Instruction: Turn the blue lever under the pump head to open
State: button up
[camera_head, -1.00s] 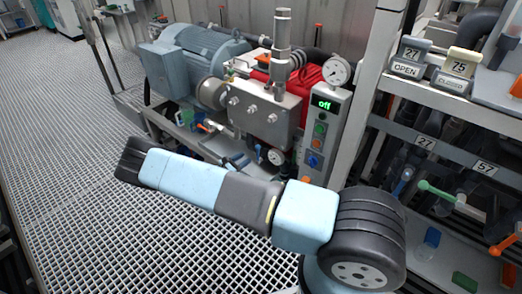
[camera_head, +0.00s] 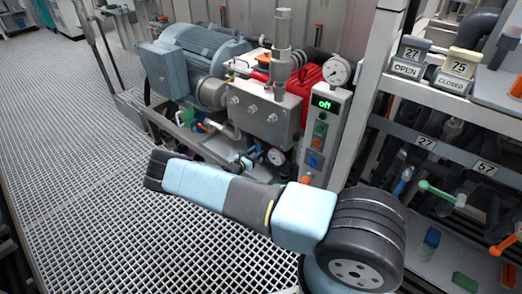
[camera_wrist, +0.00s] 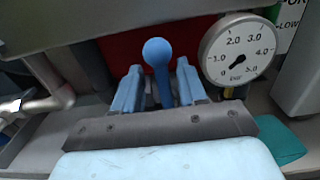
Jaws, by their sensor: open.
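The blue lever (camera_wrist: 157,52) has a round knob and stands out from under the steel pump head in the wrist view. My gripper (camera_wrist: 159,72) has its two blue fingers open, one on each side of the lever, with gaps visible between lever and fingers. I cannot tell how deep the lever lies between them. In the head view the pump head (camera_head: 264,114) is a steel block beside the motor. A small blue and dark shape shows below it, partly behind my arm; I cannot tell lever from gripper there.
A round pressure gauge (camera_wrist: 239,50) sits close right of the fingers. A pipe (camera_wrist: 48,97) is at the left. The pump head's underside (camera_wrist: 110,20) is close above. The control box (camera_head: 324,136) reads "off". A valve rack (camera_head: 440,160) stands at the right.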

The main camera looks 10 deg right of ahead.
jog(key=shift+x, duration=1.75)
grip_shut()
jog(key=shift+d, duration=0.1)
